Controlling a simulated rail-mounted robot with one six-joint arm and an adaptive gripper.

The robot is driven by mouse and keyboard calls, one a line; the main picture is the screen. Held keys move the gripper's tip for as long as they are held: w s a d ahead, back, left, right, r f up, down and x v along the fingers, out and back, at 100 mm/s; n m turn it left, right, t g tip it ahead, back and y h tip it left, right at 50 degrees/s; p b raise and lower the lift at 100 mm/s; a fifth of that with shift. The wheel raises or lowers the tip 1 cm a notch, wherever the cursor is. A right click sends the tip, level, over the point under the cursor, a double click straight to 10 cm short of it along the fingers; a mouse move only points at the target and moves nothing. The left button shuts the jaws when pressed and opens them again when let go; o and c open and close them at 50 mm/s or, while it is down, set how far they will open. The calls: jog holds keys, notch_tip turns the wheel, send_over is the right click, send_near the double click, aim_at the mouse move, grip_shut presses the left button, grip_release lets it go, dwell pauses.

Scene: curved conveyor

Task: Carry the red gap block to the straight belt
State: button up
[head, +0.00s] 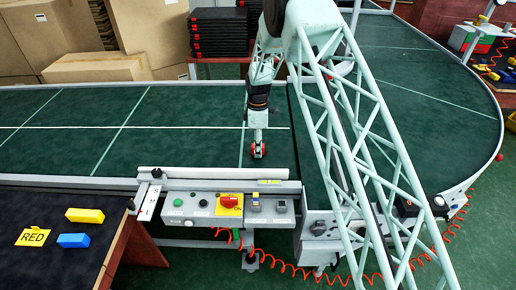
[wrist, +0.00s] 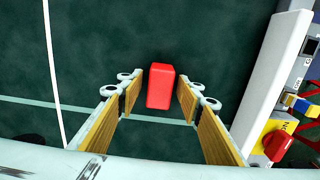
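The red gap block (wrist: 161,88) rests on the dark green belt surface in the wrist view. It sits between the tips of my gripper (wrist: 160,92), whose wood-coloured pads stand apart with a gap on each side of the block. In the head view my gripper (head: 257,146) points down at the right end of the straight belt (head: 190,140), near its front rail. Only small red parts of the block show there, behind the fingers. The curved belt (head: 440,120) lies to the right.
A control panel (head: 230,203) with a red switch lines the belt's front edge, close to my gripper. The belt to the left is clear.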

jog(key=shift+r, duration=0.1)
dwell(0.3)
notch_tip(320, 180, up, 12)
jog(key=p, duration=0.1)
dwell(0.6)
dwell(0.9)
